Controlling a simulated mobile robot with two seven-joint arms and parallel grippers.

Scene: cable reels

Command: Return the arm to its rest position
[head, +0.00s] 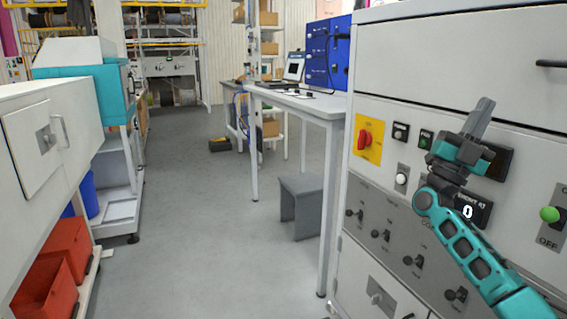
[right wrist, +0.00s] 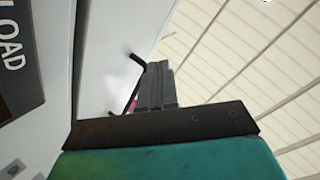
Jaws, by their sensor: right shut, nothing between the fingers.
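My right gripper (head: 482,115) is shut and empty, pointing up in front of the light grey control cabinet at the right of the head view. Its teal arm comes up from the lower right corner. In the right wrist view the shut grey fingers (right wrist: 156,86) show above my dark and teal gripper body, with nothing between them. My left gripper is not in view.
The control cabinet (head: 450,70) carries a red-and-yellow switch (head: 365,140), a green knob (head: 550,214) and several toggles close to my right arm. A grey stool (head: 302,205) stands by a white table (head: 300,104). Red bins (head: 45,285) sit lower left. The middle floor (head: 200,240) is clear.

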